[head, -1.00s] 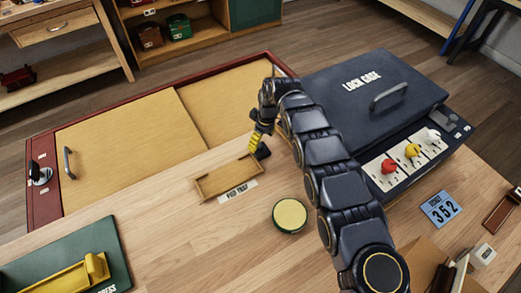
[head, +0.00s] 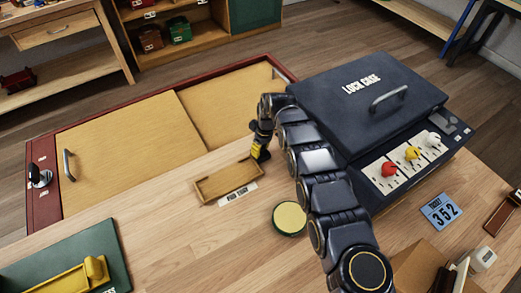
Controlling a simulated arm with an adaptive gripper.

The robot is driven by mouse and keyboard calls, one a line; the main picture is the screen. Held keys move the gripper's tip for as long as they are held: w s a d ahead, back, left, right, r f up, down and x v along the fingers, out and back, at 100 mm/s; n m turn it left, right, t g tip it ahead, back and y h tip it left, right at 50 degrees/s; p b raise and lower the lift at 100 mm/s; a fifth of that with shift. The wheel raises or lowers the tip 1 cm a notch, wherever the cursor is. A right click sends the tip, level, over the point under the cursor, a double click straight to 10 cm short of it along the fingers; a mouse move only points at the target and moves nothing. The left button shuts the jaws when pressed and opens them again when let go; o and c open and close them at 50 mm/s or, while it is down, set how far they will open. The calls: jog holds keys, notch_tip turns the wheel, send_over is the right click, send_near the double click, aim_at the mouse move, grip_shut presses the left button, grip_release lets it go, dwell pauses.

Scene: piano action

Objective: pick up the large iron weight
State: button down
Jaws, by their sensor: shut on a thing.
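My gripper (head: 258,150), with yellow and black parts, points down at the right end of the shallow wooden tray (head: 203,197) on the bench. It is shut on a small dark thing (head: 265,156), low beside the tray's end. The arm and fingers hide most of this thing, so I cannot tell its shape or whether it touches the bench. No large iron weight can be made out clearly elsewhere in view.
The dark lock case (head: 340,105) stands right of my arm, with red, yellow and white knobs in front. A round green-rimmed pad (head: 289,218) lies nearer. A green board with a yellow holder (head: 70,280) is front left. Bare bench lies left of the pad.

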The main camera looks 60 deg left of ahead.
jog(key=shift+r, duration=0.6)
notch_tip(320, 180, up, 2)
jog(key=shift+r, duration=0.2)
jog(key=s+d+r, duration=0.5)
jog(key=d+r, duration=0.4)
jog(key=d, duration=0.4)
jog(key=shift+s+r, duration=0.15)
jog(key=shift+r, duration=0.1)
